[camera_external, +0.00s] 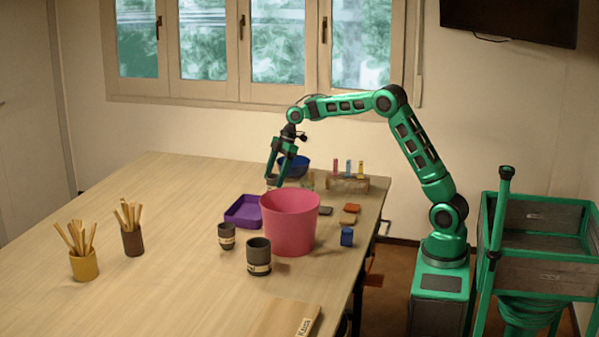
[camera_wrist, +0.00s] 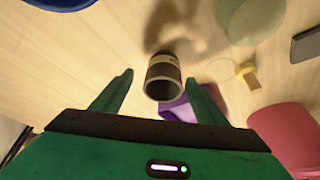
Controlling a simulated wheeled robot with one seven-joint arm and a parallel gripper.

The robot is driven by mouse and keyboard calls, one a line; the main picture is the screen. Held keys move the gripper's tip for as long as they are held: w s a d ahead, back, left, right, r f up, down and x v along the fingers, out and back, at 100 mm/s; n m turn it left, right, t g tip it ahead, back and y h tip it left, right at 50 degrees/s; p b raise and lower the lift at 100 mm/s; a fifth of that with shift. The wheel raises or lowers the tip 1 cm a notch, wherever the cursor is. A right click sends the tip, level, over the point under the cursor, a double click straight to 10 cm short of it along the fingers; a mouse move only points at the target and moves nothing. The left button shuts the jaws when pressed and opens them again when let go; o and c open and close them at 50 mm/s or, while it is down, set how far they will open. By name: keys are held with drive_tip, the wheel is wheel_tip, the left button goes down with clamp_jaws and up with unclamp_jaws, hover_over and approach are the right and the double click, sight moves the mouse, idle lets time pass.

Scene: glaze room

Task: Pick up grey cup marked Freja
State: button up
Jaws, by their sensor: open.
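A dark grey cup with a pale label band (camera_wrist: 163,70) lies ahead of my gripper in the wrist view, between the lines of the two fingers and apart from them. The writing on its band cannot be read. My gripper (camera_external: 273,178) is open and empty, pointing down behind the pink bucket, where a small part of a cup shows by the fingertips. In the external view two more dark grey cups with pale labels stand in front of the bucket: a smaller one (camera_external: 226,237) and a larger one (camera_external: 258,259). I cannot read which is marked Freja.
The pink bucket (camera_external: 290,225) stands close to my gripper. A purple tray (camera_external: 243,222) and a blue bowl (camera_external: 293,168) are near it.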

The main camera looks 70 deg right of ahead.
sight(270, 186)
drive_tip(key=x, duration=0.4)
drive_tip(key=shift+w+a+f, duration=0.15)
drive_tip(key=shift+a+f, duration=0.1)
drive_tip(key=shift+a, duration=0.15)
drive_tip(key=c, duration=1.2)
drive_tip(key=shift+c, duration=0.2)
drive_tip(key=shift+r, duration=0.1)
